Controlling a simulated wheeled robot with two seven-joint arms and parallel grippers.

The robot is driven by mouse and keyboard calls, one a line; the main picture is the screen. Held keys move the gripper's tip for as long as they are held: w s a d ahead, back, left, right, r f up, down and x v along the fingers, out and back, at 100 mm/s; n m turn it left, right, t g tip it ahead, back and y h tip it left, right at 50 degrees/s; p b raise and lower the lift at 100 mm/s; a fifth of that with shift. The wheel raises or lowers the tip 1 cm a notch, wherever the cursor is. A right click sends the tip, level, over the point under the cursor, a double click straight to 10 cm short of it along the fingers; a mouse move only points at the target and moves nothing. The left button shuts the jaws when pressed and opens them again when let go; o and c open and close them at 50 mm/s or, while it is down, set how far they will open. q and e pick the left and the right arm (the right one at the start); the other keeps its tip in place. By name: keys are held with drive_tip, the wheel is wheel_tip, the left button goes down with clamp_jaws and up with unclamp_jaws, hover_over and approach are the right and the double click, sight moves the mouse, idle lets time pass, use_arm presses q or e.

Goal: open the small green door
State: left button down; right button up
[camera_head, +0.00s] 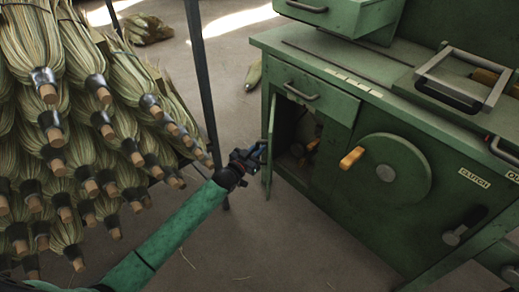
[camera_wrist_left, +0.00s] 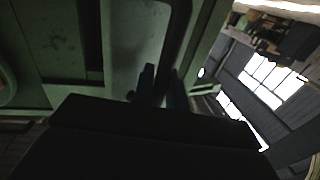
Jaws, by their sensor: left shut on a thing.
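The small green door (camera_head: 268,165) stands swung out from the left side of the green machine, below a drawer. I see it almost edge-on, and the dark cabinet opening (camera_head: 297,135) behind it shows some brown and orange parts inside. My left gripper (camera_head: 257,152) is at the outer side of the door and is shut on its handle; the grip itself is small and dark in the head view. In the left wrist view my fingers (camera_wrist_left: 160,88) meet the dark door handle (camera_wrist_left: 180,35) in front of a pale green panel. My right gripper is not in view.
The machine has a round wheel with an orange knob (camera_head: 352,158) right of the opening. A closed drawer (camera_head: 305,95) sits above. The floor (camera_head: 245,230) before the door is clear.

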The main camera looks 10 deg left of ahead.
use_arm(q)
drive_tip(key=c, duration=1.5)
unclamp_jaws()
drive_tip(key=v, duration=0.7)
drive_tip(key=shift+s+a, duration=0.2)
drive_tip(key=shift+s, duration=0.1)
